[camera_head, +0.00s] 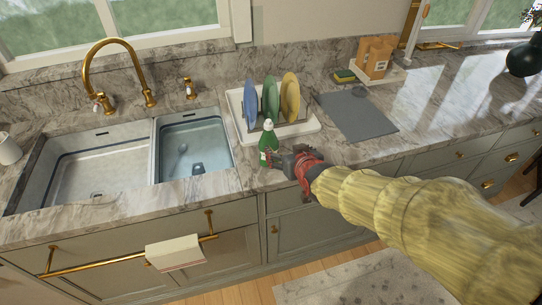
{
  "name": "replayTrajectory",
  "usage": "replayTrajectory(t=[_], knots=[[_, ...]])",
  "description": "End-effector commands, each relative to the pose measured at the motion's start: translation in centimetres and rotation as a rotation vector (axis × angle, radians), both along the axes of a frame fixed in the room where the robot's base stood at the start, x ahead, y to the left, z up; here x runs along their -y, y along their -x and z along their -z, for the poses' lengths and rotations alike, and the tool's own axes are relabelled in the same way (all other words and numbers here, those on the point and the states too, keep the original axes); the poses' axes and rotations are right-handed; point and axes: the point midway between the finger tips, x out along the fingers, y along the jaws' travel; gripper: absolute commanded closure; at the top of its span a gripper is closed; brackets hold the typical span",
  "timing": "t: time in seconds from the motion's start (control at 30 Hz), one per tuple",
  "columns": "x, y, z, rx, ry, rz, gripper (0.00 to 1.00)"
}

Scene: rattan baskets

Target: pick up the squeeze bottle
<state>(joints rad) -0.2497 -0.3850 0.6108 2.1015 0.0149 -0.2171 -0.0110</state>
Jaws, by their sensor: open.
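The squeeze bottle (267,142) is green with a pale top. It stands upright on the marble counter, between the sink and my arm, just in front of the dish rack. My gripper (277,158) is open at the bottle's lower right side. Its fingers reach toward the bottle's lower part. I cannot tell whether they touch the bottle or reach around it.
A white dish rack (308,127) with blue, green and yellow plates stands right behind the bottle. A double sink (100,160) with a brass faucet (118,72) lies to the left. A grey mat (357,115) lies to the right. The counter's front edge runs close below my gripper.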

Motion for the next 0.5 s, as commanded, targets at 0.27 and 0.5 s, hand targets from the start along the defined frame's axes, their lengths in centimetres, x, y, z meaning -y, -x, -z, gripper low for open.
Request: replayTrajectory(t=[0.27,0.5], knots=[[-3.0,-2.8,3.4,0.085,-0.022,-0.036,0.28],[-3.7,-4.8,4.5,0.087,-0.022,-0.036,0.28]])
